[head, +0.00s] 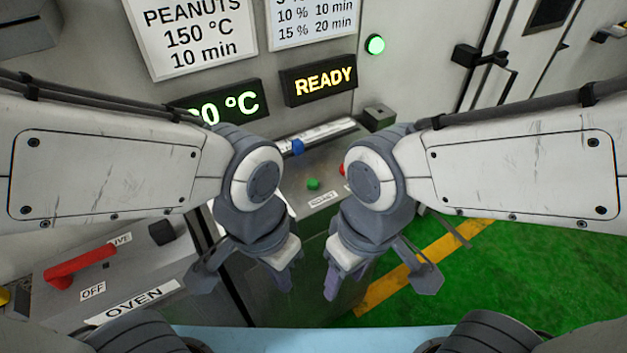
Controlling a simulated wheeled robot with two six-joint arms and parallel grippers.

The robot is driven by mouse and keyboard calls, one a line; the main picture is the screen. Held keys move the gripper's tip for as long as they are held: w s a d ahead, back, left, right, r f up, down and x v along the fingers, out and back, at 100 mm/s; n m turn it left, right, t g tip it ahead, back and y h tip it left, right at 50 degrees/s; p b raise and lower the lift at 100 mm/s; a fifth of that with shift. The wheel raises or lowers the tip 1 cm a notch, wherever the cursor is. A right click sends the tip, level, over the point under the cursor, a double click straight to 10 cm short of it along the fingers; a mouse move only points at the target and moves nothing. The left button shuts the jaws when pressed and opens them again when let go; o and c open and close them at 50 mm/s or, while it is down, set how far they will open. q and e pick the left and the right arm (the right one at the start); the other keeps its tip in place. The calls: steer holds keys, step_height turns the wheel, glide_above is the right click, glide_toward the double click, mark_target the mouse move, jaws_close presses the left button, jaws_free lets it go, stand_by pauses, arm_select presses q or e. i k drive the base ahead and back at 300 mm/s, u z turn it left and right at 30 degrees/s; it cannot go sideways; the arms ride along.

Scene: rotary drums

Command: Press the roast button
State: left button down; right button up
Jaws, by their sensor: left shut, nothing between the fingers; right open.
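A small green button (313,184) sits on the grey sloped panel in the middle of the head view. A white label (323,199), which seems to read ROAST, lies just below it. A red button (342,170) to its right is mostly hidden by my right arm. My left gripper (281,284) is shut and empty, pointing down in front of the panel, below and left of the green button. My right gripper (331,287) is open and empty, below and slightly right of the green button. Neither touches the green button.
A display reads READY (318,81); a green temperature display (222,104) is partly covered by my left arm. A green lamp (376,44) is lit. An oven panel with a red lever (80,266) stands at the lower left. Green floor (480,280) lies at the right.

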mark_target(312, 183)
steer(key=z, duration=0.4)
steer(key=k, duration=0.85)
steer(key=z, duration=0.5)
steer(key=k, duration=0.5)
steer(key=z, duration=0.7)
steer(key=i, duration=1.15)
steer(key=u, duration=0.6)
steer(key=i, duration=0.3)
steer(key=u, duration=0.4)
